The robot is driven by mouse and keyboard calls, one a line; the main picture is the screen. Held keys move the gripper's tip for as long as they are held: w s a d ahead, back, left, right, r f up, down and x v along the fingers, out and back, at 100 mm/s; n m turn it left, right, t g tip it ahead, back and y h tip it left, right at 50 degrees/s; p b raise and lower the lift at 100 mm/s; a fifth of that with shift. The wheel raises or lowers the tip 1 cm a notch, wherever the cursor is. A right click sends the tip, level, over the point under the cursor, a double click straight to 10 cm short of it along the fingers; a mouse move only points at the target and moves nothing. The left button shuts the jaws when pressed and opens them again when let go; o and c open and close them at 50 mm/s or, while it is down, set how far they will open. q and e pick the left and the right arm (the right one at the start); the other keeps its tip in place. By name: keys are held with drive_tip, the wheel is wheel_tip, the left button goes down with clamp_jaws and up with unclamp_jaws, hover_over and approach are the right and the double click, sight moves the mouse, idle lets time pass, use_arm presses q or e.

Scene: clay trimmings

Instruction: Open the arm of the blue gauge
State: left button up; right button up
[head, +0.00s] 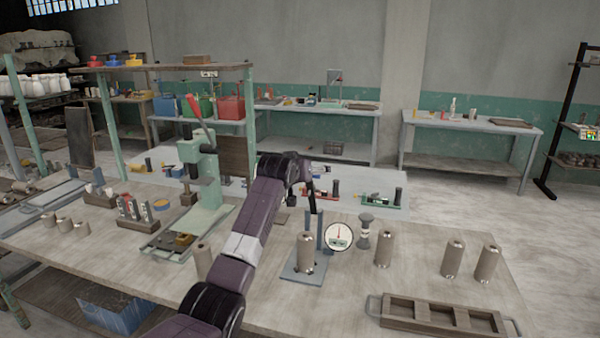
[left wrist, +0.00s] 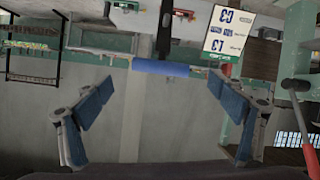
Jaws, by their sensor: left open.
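The blue gauge (head: 291,276) stands near the front middle of the table. It has a blue base and posts, a round white dial (head: 338,236) with a red needle, and a grey cylinder (head: 306,254) standing on the base. A dark bar (head: 312,198) rises above the posts. In the left wrist view, which is upside down, a blue grip (left wrist: 160,68) lies crosswise on the end of a dark bar (left wrist: 164,35). My left gripper (left wrist: 163,88) is open and empty, its fingers apart on either side of the grip.
A green press (head: 206,165) with a red lever stands left of my arm. Several grey cylinders (head: 384,249) stand to the right, behind a wooden tray (head: 393,322). Red (head: 320,195) and green (head: 382,201) devices lie behind. The table between the cylinders is bare.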

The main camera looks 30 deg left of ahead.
use_arm(q)
drive_tip(key=v, duration=0.5)
drive_tip(key=shift+s+r, duration=0.15)
drive_tip(key=shift+s, duration=0.2)
drive_tip(key=shift+c, duration=0.6)
